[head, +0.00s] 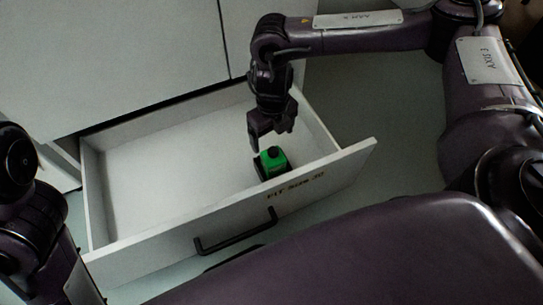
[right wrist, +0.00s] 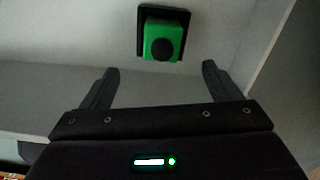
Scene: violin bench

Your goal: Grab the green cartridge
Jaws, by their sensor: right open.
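The green cartridge (head: 272,157) is a small green block with a round black knob on top. It sits in a black holder (head: 260,171) inside the open white drawer, near its front right. In the right wrist view the cartridge (right wrist: 162,42) is at the top centre, beyond the fingertips. My right gripper (head: 265,142) hangs over the drawer, pointing down, just above and behind the cartridge. Its two fingers (right wrist: 158,72) are spread with nothing between them. My left arm shows at the left edge, but its gripper is out of view.
The drawer (head: 140,170) is pulled out from a white cabinet (head: 110,50) and is otherwise empty. Its front panel (head: 240,215) carries dark lettering and a black handle (head: 236,236). The drawer's right side wall stands close to the cartridge. Floor shows to the right.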

